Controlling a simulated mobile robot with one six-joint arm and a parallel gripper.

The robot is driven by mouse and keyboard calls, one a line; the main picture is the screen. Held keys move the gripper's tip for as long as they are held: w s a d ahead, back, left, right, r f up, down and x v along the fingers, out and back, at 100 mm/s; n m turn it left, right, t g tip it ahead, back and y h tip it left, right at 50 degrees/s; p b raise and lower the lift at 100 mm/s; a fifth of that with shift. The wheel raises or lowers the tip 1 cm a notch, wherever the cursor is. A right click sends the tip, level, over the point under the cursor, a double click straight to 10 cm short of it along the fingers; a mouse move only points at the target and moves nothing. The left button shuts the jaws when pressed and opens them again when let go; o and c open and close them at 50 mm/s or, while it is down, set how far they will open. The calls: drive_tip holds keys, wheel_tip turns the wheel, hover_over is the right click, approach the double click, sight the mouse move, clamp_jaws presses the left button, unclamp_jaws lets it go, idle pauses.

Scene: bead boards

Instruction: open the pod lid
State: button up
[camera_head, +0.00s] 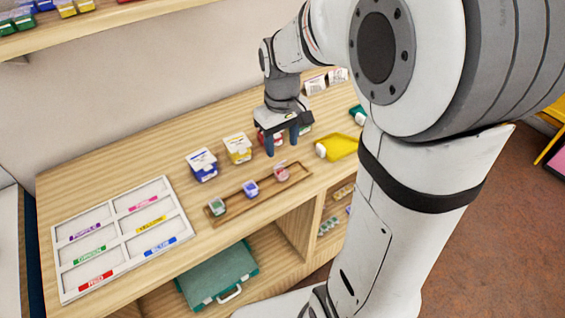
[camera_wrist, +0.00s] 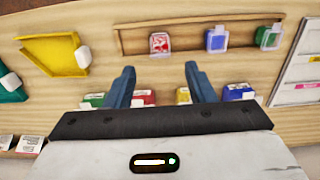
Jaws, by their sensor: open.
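Three small pods sit in a row in a shallow wooden tray (camera_head: 237,212): a green one (camera_head: 217,207), a blue-purple one (camera_head: 251,188) and a red-pink one (camera_head: 281,173). In the wrist view the red pod (camera_wrist: 159,43) lies ahead of the gap between my fingers, with the blue (camera_wrist: 215,40) and green (camera_wrist: 268,37) pods to its right. Their lids are too small to judge as open or shut. My gripper (camera_head: 281,142) is open and empty, pointing down above the counter behind the tray, apart from the pods. Its two blue fingers show in the wrist view (camera_wrist: 158,76).
Blue (camera_head: 202,166) and yellow (camera_head: 238,148) boxes stand behind the tray; a red box is partly hidden by my gripper. A yellow tray (camera_head: 342,147) with a white piece lies right. A white labelled sorting board (camera_head: 60,254) lies left. Bare counter lies between.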

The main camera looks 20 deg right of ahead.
sight(282, 162)
wheel_tip(282, 162, down, 7)
drive_tip(key=shift+f, duration=0.15)
idle(0.4)
drive_tip(key=c, duration=1)
